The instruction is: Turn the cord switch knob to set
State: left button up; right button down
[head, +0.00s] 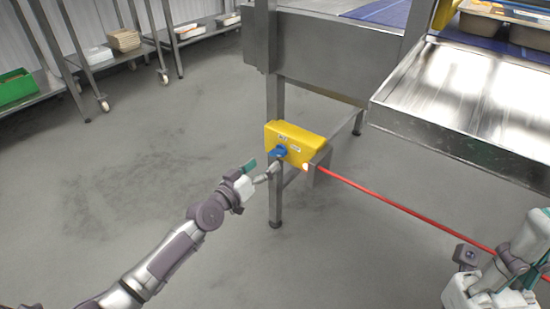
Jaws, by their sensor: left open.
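The cord switch is a yellow box (298,143) on the leg of the steel machine. Its blue knob (279,152) is on the face toward me, with small light labels beside it. A red cord (400,208) runs from the box down to the right. My left gripper (260,172) is open just below and left of the knob, its fingers pointing toward it. I cannot tell whether a finger touches the knob. Part of my right arm and gripper (490,290) shows at the lower right corner, its fingers not clear.
A steel tray edge (455,125) juts out at the upper right, with food trays (525,35) above it. Wheeled racks (125,55) and a green crate (15,87) stand at the back left. The grey floor (130,170) is clear left of the switch.

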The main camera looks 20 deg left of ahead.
aim_at(276, 155)
pick_arm(q)
jog(key=b+x, duration=0.1)
jog(key=x, duration=0.4)
jog(key=shift+w+d, duration=0.15)
jog(key=shift+w, duration=0.15)
jog(key=c, duration=1.2)
